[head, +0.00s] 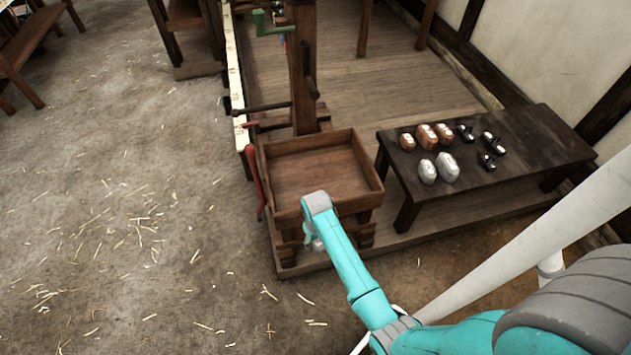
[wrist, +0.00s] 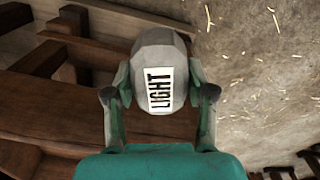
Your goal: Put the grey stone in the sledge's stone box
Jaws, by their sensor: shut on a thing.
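A grey faceted stone (wrist: 150,48) with a white label reading "LIGHT" is between the two fingers of my gripper (wrist: 158,88) in the wrist view. The fingers press on it from both sides. In the head view my gripper (head: 313,240) hangs at the near side of the sledge's stone box (head: 270,178), outside its front wall and low. The held stone is mostly hidden there by my arm. The stone box is an open, square wooden tray, and its visible floor is bare.
A dark bench (head: 535,140) stands right of the box. It bears brown stones (head: 426,136), two pale grey stones (head: 447,167) and several black pieces (head: 491,141). A wooden post (head: 302,70) rises behind the box.

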